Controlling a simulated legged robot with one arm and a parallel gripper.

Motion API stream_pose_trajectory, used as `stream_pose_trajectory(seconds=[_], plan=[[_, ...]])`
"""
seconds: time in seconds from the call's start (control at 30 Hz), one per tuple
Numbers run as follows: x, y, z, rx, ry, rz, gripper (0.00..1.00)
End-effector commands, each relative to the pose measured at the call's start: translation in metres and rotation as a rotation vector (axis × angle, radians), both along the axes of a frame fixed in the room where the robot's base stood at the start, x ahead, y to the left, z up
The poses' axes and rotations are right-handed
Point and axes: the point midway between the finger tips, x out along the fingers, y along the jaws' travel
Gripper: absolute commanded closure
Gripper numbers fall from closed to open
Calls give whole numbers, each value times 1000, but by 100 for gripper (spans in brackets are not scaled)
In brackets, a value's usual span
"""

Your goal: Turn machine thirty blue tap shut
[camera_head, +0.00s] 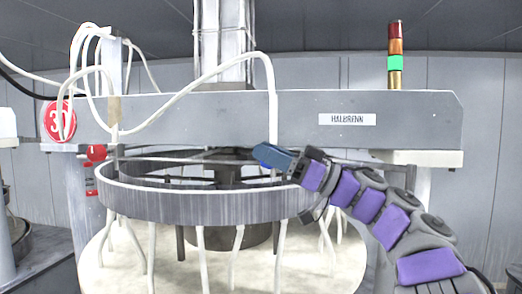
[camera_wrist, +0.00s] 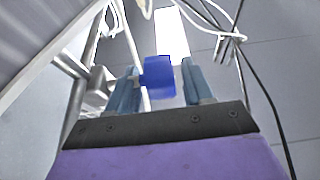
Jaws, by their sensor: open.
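The blue tap (camera_wrist: 158,78) shows in the wrist view as a bright blue handle between my gripper's two fingers. It sits closer to the left finger, with a clear gap to the right finger. Whether it touches the left finger, I cannot tell. My gripper (camera_wrist: 162,72) is open around the tap. In the head view my gripper (camera_head: 268,157) reaches in from the right, at the lower end of a white hose, above the machine's ring. It mostly hides the tap there. A red round sign (camera_head: 58,120) on the machine, partly covered by hoses, seems to read 30.
The grey beam (camera_head: 400,115) labelled HALBRENN spans behind my gripper. A dark round ring (camera_head: 190,207) with white hoses below lies under it. White hoses (camera_head: 200,80) loop at the left and over the beam. A signal tower (camera_head: 395,60) shows green. Cables (camera_wrist: 235,40) hang at the right in the wrist view.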

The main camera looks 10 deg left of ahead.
Motion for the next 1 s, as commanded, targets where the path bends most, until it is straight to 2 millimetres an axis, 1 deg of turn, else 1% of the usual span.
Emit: stream_pose_trajectory(seconds=[0.1,0.2,0.5,1.0], plan=[[-2,12,5,-2,-4,4,49],[-3,17,7,-2,-4,4,49],[-2,18,7,-1,-2,1,49],[-1,18,7,-1,0,1,97]])
